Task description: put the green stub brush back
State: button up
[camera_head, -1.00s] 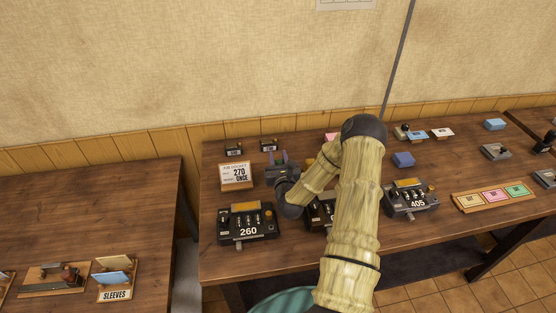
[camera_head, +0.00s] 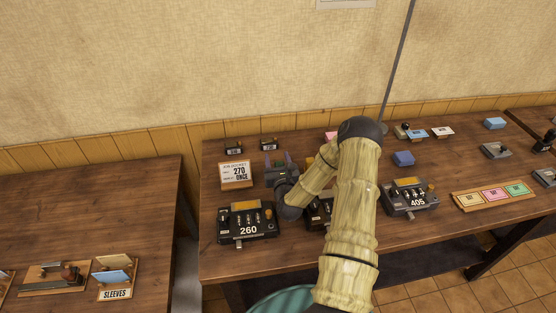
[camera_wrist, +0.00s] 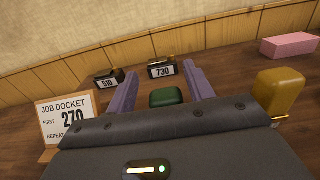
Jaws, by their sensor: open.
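A dark green block, likely the green stub brush (camera_wrist: 166,97), shows in the wrist view between my gripper's two purple fingers, low and near their middle. Its lower part is hidden behind the gripper body. My gripper (camera_wrist: 160,74) is open, with a finger on either side of the green block in the picture; I cannot tell whether either touches it. In the head view my gripper (camera_head: 277,162) is over the table behind the 260 press (camera_head: 247,222). The green block is not clear there.
A job docket sign (camera_wrist: 62,118) reading 270 stands left of my gripper. Small counters marked 510 (camera_wrist: 108,79) and 730 (camera_wrist: 161,68) are behind. A yellow block (camera_wrist: 280,92) is close on the right, a pink block (camera_wrist: 289,45) farther back. The 405 press (camera_head: 408,198) stands farther right.

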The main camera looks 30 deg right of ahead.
jog(key=shift+s, duration=0.3)
jog(key=b+v, duration=0.2)
jog(key=v, duration=0.4)
jog(key=shift+d, duration=0.1)
jog(key=shift+s+a+r, duration=0.15)
jog(key=shift+s+a, duration=0.05)
jog(key=shift+s, duration=0.3)
